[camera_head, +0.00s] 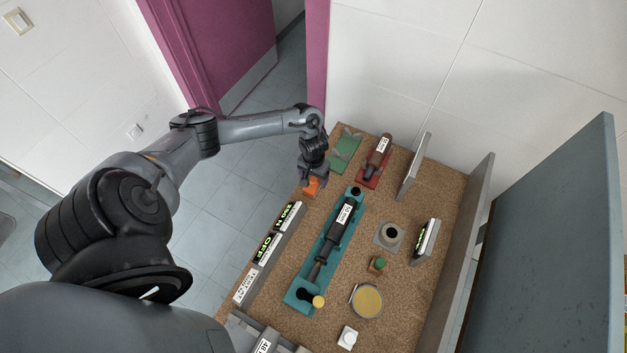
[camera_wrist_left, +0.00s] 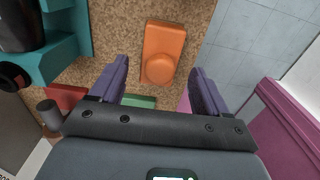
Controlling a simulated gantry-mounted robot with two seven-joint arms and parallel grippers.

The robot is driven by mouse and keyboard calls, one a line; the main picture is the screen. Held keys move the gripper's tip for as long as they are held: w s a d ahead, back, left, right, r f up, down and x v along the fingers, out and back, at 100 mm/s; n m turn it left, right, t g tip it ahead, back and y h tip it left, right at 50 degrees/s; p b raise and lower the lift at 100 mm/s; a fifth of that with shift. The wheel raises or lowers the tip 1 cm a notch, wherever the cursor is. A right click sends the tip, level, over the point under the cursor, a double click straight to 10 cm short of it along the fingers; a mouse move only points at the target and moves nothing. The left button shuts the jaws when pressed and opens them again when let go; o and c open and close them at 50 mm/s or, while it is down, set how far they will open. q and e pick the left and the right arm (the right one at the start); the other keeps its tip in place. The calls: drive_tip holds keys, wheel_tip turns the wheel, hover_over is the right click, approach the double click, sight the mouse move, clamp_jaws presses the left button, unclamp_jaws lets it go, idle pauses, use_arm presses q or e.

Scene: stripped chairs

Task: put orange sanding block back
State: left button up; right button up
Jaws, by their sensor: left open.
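The orange sanding block (camera_head: 311,186) lies on the brown speckled bench top, near its left edge. In the left wrist view the orange sanding block (camera_wrist_left: 163,52) shows whole, with a round knob on its near end. My left gripper (camera_head: 313,172) is just above it in the head view. In the left wrist view my left gripper (camera_wrist_left: 158,78) is open, and the block lies between and beyond its two purple fingers. No contact shows. My right gripper is not in view.
A teal holder (camera_head: 305,283) with a long dark tool lies right of the block. Behind are a green pad (camera_head: 345,146) and a red base (camera_head: 369,181) with a tool. A labelled grey rail (camera_head: 268,262) runs along the left edge. Upright grey panels stand to the right.

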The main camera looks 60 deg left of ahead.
sight(314, 179)
use_arm(q)
wheel_tip(314, 179, up, 7)
drive_tip(key=shift+p, duration=0.55)
drive_tip(key=shift+d+r, duration=0.15)
drive_tip(key=shift+r, duration=0.05)
drive_tip(key=d+f+m+t, duration=0.1)
drive_tip(key=d, duration=0.3)
drive_tip(key=w+d+f+m+t, duration=0.1)
drive_tip(key=d+m, duration=0.1)
drive_tip(key=d, duration=0.3)
drive_tip(key=w+d+f+m, duration=0.1)
drive_tip(key=d+m, duration=0.1)
drive_tip(key=d, duration=0.2)
drive_tip(key=shift+d+t+h, duration=0.4)
drive_tip(key=s+d+r+m+t, duration=0.2)
drive_tip(key=d+r, duration=0.1)
drive_tip(key=d, duration=0.4)
drive_tip(key=s+d+r+m+t, duration=0.1)
drive_tip(key=s+d+r+m, duration=0.15)
drive_tip(key=d, duration=0.45)
drive_tip(key=s+a+r+g, duration=0.2)
drive_tip(key=s+r, duration=0.4)
drive_tip(key=s, duration=0.4)
drive_tip(key=shift+a+r+n+y, duration=0.25)
drive_tip(key=shift+a+n+y, duration=0.1)
drive_tip(key=shift+a, duration=0.15)
